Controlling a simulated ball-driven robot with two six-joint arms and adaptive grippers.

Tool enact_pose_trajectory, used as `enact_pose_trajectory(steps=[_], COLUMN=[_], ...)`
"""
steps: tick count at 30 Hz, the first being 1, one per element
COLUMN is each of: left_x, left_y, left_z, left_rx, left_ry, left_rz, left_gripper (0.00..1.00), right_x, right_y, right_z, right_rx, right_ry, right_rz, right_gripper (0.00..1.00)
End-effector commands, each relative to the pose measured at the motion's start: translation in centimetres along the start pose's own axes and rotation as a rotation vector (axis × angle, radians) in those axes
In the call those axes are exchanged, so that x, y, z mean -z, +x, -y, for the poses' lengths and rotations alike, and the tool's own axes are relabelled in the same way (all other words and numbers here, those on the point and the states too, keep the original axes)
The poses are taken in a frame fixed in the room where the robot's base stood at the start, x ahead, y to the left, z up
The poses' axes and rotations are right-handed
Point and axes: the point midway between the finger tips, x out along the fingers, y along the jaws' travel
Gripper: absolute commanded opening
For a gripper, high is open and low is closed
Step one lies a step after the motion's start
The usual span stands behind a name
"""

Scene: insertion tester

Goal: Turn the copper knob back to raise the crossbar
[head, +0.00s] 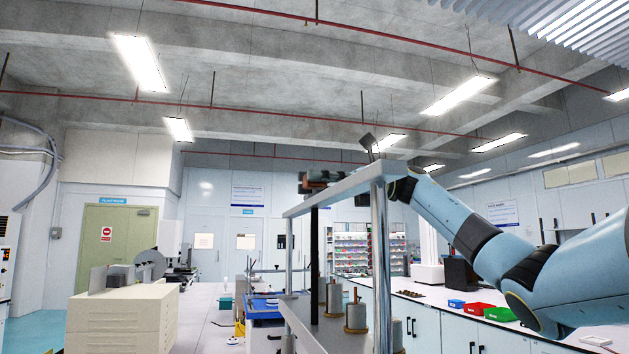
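The tester's tall frame stands right of centre, with bright metal posts (379,265) and a pale top beam (335,193). A small copper-coloured part (324,174) shows just above the beam's left part, beside dark pieces; I cannot tell for sure that it is the knob. Which bar is the movable crossbar is not clear. Grey cylinders (356,316) stand on the tester's lower level. My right arm comes in from the right, and its gripper (371,146) is at the top of the frame, partly hidden behind the beam. Its fingers' opening cannot be made out. My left gripper is out of view.
A cream drawer cabinet (122,322) stands at the left front. A blue tray (262,308) lies on the bench left of the tester. Red (474,311), green (500,314) and blue (456,304) bins sit on the right counter, below my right arm.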

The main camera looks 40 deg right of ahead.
Motion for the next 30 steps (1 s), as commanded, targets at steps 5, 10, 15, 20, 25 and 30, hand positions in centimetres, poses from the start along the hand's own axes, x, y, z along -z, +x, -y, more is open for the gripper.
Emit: enact_pose_trajectory(steps=[5,10,15,20,25,30], left_x=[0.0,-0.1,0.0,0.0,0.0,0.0], left_y=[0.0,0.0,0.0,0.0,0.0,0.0], left_z=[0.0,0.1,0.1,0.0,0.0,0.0], left_rx=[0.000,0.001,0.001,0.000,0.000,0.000], left_ry=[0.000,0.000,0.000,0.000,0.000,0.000], left_rz=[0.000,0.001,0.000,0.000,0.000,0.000], left_gripper=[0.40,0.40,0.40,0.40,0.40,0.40], right_x=[0.0,0.1,0.1,0.0,0.0,0.0], right_y=[0.0,-0.4,-3.0,-6.8,-10.0,-11.8], right_z=[0.0,0.0,0.1,0.1,0.1,0.1], right_rx=[0.000,0.001,0.004,0.004,0.003,0.002], right_ry=[0.000,0.001,0.002,0.003,0.002,0.000], right_rz=[-0.001,-0.002,-0.003,-0.001,0.002,0.000], right_gripper=[0.62,0.62,0.62,0.62,0.62,0.62])
